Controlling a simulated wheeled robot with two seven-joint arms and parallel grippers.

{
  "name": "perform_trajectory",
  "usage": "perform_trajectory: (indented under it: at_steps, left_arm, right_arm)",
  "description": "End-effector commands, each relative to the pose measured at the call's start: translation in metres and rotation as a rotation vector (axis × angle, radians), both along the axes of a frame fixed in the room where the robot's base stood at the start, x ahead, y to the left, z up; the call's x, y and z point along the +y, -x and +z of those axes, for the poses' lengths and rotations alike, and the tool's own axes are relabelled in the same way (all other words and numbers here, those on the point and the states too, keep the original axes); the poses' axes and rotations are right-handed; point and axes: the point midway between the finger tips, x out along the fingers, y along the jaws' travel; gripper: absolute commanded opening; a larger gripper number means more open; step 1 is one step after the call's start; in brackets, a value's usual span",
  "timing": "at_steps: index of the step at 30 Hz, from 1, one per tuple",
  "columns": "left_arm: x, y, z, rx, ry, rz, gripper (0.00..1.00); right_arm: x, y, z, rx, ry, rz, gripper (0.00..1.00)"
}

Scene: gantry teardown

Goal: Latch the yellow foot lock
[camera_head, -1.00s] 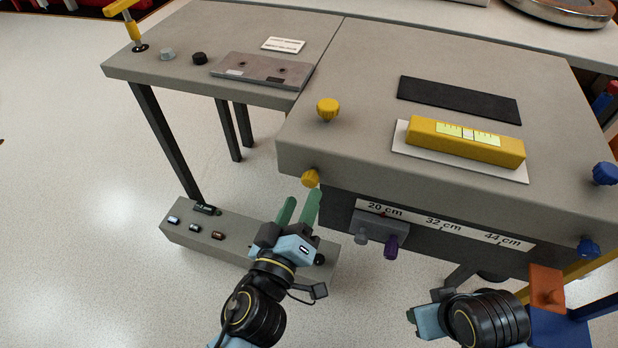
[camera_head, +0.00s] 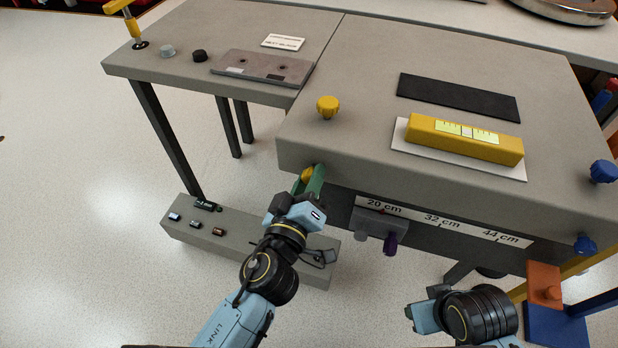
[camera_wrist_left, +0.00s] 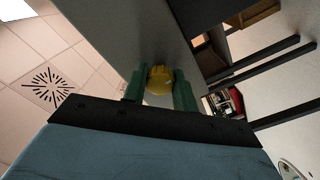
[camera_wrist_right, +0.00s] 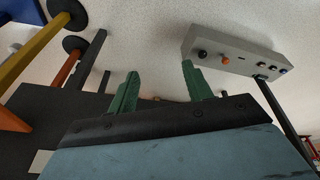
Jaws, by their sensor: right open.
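The yellow foot lock appears as a small yellow knob (camera_head: 307,174) on the bench's front face, under the left corner. Another yellow knob (camera_head: 327,106) stands on the bench top above it. My left gripper (camera_head: 309,180) reaches up to the front knob, one green finger on each side. In the left wrist view the knob (camera_wrist_left: 160,80) fills the gap between the fingers, which look closed on it; the fingers partly hide it in the head view. My right gripper (camera_wrist_right: 160,88) is open and empty, low in front of the bench.
A low grey box (camera_head: 185,236) lies on the floor at left. Blue knobs (camera_head: 603,172) and an orange block (camera_head: 545,285) are at right.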

Motion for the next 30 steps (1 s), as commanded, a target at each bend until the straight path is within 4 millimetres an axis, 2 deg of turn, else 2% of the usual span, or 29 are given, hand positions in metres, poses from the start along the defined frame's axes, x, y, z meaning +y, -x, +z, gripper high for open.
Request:
perform_trajectory:
  at_steps: [1,4,17,30]
  left_arm:
    - [0.000,0.000,0.000,0.000,0.000,0.000,0.17]
    - [0.000,0.000,0.000,0.000,0.000,0.000,0.05]
    - [0.001,0.000,0.000,-0.032,-0.094,0.001,0.05]
    - [0.001,0.000,0.000,-0.148,-0.451,0.002,0.05]
  right_arm:
    - [0.000,0.000,0.000,0.000,0.000,0.000,0.50]
    - [0.000,0.000,0.000,0.000,0.000,0.000,0.50]
    - [0.000,-0.001,0.003,-0.007,-0.001,0.000,0.50]
    - [0.002,-0.001,0.013,-0.016,-0.005,0.001,0.50]
